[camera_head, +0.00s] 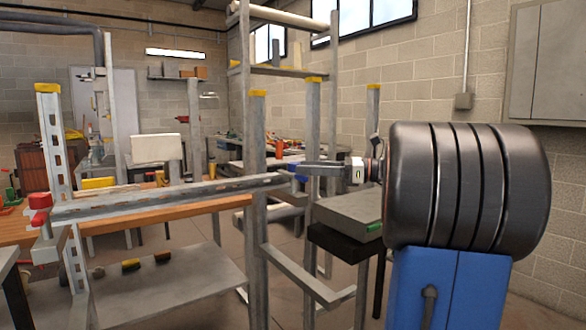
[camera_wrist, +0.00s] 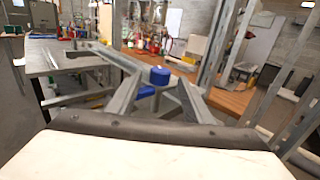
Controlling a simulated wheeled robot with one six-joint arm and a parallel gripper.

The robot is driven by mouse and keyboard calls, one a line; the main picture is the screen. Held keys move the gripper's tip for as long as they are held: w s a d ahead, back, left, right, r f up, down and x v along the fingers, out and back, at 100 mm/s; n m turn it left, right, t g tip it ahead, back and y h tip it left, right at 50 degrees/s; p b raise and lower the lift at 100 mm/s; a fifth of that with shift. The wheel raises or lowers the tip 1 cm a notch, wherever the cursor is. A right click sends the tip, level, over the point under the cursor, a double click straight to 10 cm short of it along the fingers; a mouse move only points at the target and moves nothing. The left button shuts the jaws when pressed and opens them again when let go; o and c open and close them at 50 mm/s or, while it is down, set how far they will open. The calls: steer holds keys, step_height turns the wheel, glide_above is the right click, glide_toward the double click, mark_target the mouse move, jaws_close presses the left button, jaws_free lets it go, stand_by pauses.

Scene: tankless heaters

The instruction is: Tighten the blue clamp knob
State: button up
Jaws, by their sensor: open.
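The blue clamp knob (camera_head: 297,171) is at the right end of a long grey metal bar (camera_head: 165,199). In the wrist view the round blue knob (camera_wrist: 159,75) shows near the centre, between and just beyond the tips of my gripper (camera_wrist: 160,82). The two fingers are spread apart, one on each side of the knob in the picture. I cannot tell whether either finger touches it. Another blue part (camera_wrist: 148,104) shows below the knob, between the fingers. In the head view my gripper (camera_head: 306,168) reaches in from the right, level with the knob, and partly hides it.
A red knob (camera_head: 41,201) sits at the bar's left end. Upright metal posts (camera_head: 257,200) stand close to the knob. A wooden bench (camera_head: 200,207) and a grey lower shelf (camera_head: 150,282) lie to the left. A grey box-like block (camera_head: 350,213) is below my arm.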

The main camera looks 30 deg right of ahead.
mark_target(293, 167)
steer(key=shift+x, duration=2.3)
steer(key=c, duration=1.1)
